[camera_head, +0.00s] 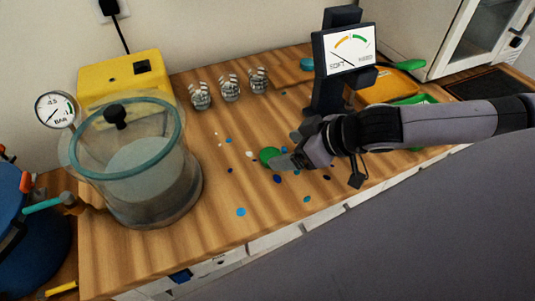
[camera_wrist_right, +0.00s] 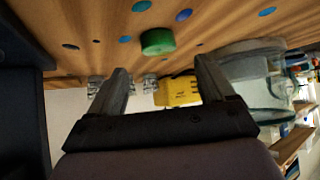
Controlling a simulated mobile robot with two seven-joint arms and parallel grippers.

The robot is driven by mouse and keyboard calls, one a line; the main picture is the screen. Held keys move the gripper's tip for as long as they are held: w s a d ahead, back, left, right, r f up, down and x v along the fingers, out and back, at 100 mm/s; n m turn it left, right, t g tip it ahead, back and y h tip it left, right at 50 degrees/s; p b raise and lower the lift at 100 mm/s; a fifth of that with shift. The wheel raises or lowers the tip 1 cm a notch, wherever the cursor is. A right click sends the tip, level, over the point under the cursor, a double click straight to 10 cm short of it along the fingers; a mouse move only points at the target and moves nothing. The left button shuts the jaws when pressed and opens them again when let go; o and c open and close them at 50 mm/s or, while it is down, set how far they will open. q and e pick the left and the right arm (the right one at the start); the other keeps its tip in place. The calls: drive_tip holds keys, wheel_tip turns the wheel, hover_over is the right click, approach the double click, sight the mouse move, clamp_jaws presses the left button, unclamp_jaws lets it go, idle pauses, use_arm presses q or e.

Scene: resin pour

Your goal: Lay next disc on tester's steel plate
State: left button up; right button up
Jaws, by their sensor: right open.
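A thick green disc (camera_head: 269,156) lies on the wooden worktop. It also shows in the right wrist view (camera_wrist_right: 157,42), ahead of the gap between my fingers. My right gripper (camera_head: 283,160) is low over the worktop, right beside the disc, open and empty. In the right wrist view its two fingers (camera_wrist_right: 160,70) stand wide apart. I cannot tell whether a finger touches the disc. The black tester (camera_head: 343,50) with a dial display stands behind my right arm. Its steel plate is hidden or not clear. My left gripper is not in view.
A clear vacuum chamber (camera_head: 150,190) with a gauge stands at left, before a yellow box (camera_head: 125,75). Several small glass cups (camera_head: 230,90) stand at the back. Blue and dark spots dot the worktop. An orange tray (camera_head: 388,88) and green pieces lie behind my arm.

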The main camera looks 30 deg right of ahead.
sight(271, 154)
drive_tip(key=shift+x, duration=2.75)
drive_tip(key=shift+s+d+f, duration=0.1)
drive_tip(key=c, duration=1.2)
